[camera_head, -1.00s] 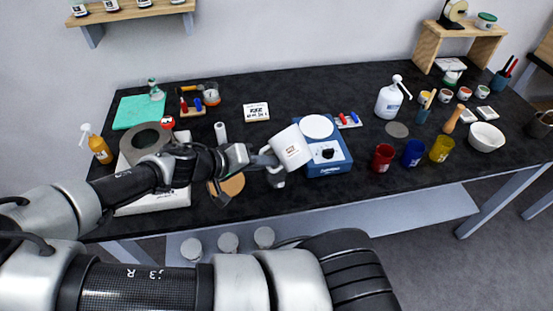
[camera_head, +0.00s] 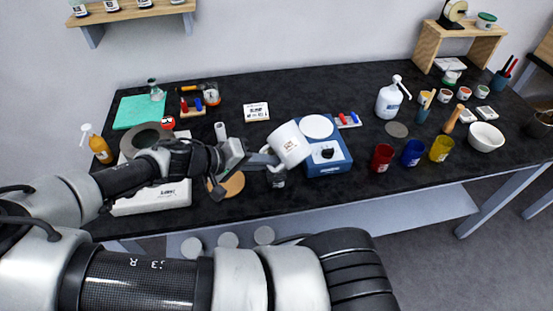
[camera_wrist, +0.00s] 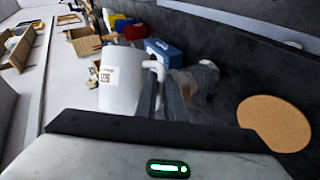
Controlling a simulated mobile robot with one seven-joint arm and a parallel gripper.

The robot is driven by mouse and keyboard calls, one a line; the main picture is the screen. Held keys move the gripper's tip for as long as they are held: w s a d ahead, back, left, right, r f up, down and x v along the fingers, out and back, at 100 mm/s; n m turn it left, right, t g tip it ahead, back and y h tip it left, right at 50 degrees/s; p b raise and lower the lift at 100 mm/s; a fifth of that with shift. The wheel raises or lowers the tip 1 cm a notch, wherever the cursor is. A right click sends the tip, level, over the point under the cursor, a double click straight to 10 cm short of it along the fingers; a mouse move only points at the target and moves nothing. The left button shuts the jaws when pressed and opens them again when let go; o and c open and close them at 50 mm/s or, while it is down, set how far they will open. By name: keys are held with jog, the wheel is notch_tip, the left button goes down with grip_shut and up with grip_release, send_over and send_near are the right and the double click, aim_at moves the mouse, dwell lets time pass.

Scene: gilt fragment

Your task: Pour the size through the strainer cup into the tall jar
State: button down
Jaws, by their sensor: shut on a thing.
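My gripper (camera_head: 268,160) is shut on the handle of a white mug-like jug (camera_head: 289,144) with a small printed label. In the wrist view the jug (camera_wrist: 121,80) hangs to the left of the fingers (camera_wrist: 164,92), with its handle between them. In the head view the jug is tilted and held above the table, in front of the blue hot plate. A small glassy jar (camera_head: 277,180) stands just below the gripper, partly hidden. A blurred pale shape (camera_wrist: 205,76) beyond the fingers may be this jar. I cannot make out the strainer cup, nor what is in the jug.
The blue hot plate (camera_head: 328,167) is close behind the jug. A round cork mat (camera_head: 232,184) lies left of the small jar. Red (camera_head: 382,158), blue (camera_head: 413,153) and yellow (camera_head: 440,149) cups stand to the right. A white pump bottle (camera_head: 389,101) is behind them.

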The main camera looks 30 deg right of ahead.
jog(key=shift+f, duration=0.15)
jog(key=shift+s+d+f, duration=0.1)
jog(key=shift+s, duration=0.1)
jog(key=shift+n+g+b, duration=0.3)
jog(key=shift+s, duration=0.15)
jog(key=shift+s+d, duration=0.15)
jog(key=shift+s, duration=0.1)
dwell(0.4)
jog(key=shift+f+h, duration=0.1)
jog(key=shift+h, duration=0.2)
